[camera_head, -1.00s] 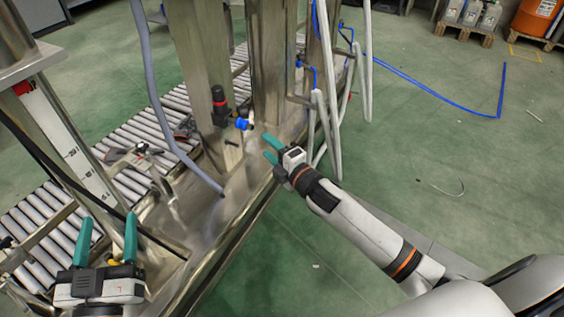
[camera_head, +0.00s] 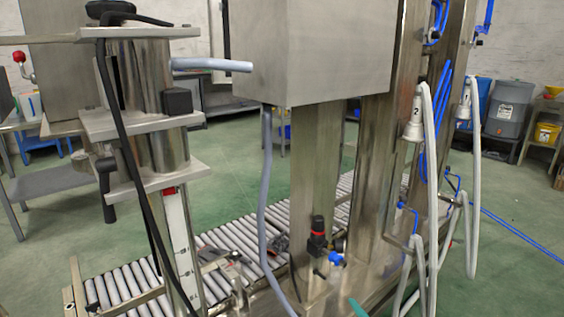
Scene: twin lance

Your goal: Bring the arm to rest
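Only a teal fingertip of my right gripper (camera_head: 357,307) shows, at the bottom edge of the head view, near the base of the steel machine. The rest of that gripper and its arm are below the picture, so its opening cannot be judged. My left gripper is out of view. Two white lances (camera_head: 413,122) hang with their pale hoses on the right side of the machine; the nearer one bears a "2". The farther lance (camera_head: 464,108) hangs to its right. No gripper is seen at either lance.
A steel machine with a big box (camera_head: 315,55) and posts fills the middle. A roller conveyor (camera_head: 120,285) runs behind the posts. A black and red valve (camera_head: 318,235) sits low on a post.

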